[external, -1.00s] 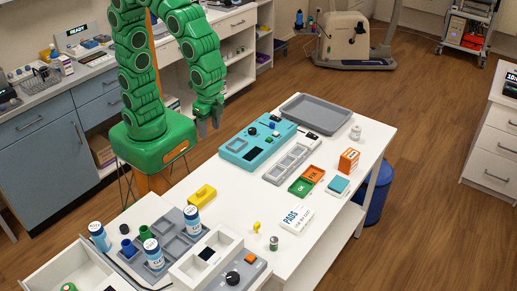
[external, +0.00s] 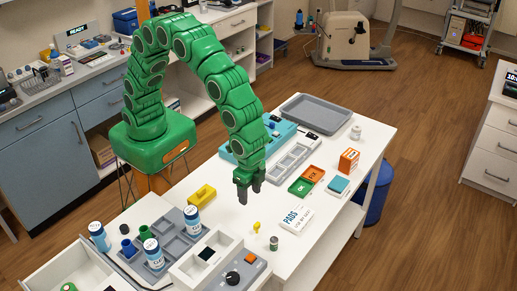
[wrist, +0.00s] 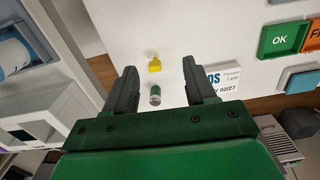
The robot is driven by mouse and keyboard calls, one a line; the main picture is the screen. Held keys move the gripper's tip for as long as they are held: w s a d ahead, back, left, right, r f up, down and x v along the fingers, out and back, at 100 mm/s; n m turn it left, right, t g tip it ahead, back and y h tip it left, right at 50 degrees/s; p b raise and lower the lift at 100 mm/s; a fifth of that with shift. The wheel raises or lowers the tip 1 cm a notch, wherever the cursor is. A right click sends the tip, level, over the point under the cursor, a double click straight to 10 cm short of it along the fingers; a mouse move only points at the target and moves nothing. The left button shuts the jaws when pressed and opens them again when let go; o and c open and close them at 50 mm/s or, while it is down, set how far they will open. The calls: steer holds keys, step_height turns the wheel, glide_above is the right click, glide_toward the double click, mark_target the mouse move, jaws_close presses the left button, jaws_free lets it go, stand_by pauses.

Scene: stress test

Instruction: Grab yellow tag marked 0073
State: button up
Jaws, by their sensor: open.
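A small yellow tag (external: 257,227) lies on the white table, and it also shows in the wrist view (wrist: 155,66) beyond my fingertips. Its marking is too small to read. A small green and silver can (external: 274,243) stands close beside it; in the wrist view the can (wrist: 155,96) appears between my fingers. My gripper (external: 249,198) is open and empty, pointing down above the table, behind and a little left of the tag in the external view. The fingers also show in the wrist view (wrist: 160,76), apart, with the tag between their lines.
A white PADS box (external: 291,217) lies to the right of the tag. Green OK and orange FIX trays (external: 300,187) are further back. A yellow block (external: 202,194) and a grey tray with bottles (external: 178,250) are to the left.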

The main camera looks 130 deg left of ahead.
mark_target(257, 224)
steer(key=w+f, duration=0.1)
steer(key=w+d+f, duration=0.1)
steer(key=w+f, duration=0.1)
steer(key=f, duration=0.1)
steer(key=shift+w+d, duration=0.3)
steer(key=shift+w, duration=0.05)
steer(key=shift+w+d+f, duration=0.1)
steer(key=shift+w+f, duration=0.05)
steer(key=shift+f, duration=1.8)
steer(key=shift+w+d+f, duration=0.1)
steer(key=shift+f, duration=1.8)
jaws_close()
steer(key=shift+r, duration=0.15)
